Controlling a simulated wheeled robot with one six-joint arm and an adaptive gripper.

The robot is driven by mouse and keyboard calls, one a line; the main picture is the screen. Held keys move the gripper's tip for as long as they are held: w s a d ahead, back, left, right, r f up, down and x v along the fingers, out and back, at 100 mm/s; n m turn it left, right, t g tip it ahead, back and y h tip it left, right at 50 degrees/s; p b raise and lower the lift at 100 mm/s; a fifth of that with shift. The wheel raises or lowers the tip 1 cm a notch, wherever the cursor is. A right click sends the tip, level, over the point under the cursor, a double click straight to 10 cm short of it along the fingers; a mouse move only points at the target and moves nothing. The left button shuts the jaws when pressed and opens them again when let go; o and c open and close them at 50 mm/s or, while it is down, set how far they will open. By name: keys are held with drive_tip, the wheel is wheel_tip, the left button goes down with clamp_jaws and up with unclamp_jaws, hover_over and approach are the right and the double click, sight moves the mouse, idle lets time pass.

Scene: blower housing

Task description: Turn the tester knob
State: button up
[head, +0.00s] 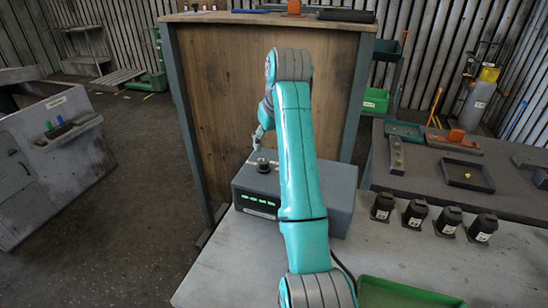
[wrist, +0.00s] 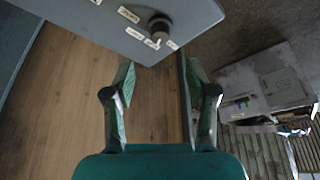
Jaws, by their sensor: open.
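The tester is a grey box (head: 340,205) on the light bench, with green lights on its front. Its dark round knob (head: 263,165) stands on the top face, left of my arm. In the wrist view the knob (wrist: 160,27) sits near the edge of the tester top (wrist: 90,12), with several white labels around it. My gripper (wrist: 162,68) is open and empty, its two fingers spread apart. The knob is beyond the fingertips, not between them. In the head view my gripper (head: 258,136) is small and partly hidden, just behind the knob. My arm covers part of the tester.
Several black cylindrical parts (head: 415,212) stand in a row right of the tester. A green tray (head: 400,293) lies at the front. A tall wooden panel (head: 220,110) rises behind the tester. A grey console (head: 50,160) stands left across open floor.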

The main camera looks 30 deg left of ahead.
sight(264, 162)
drive_tip(key=x, duration=0.9)
drive_tip(key=shift+w+a+f, duration=0.1)
drive_tip(key=shift+a+f, duration=0.05)
drive_tip(key=shift+f, duration=0.15)
clamp_jaws()
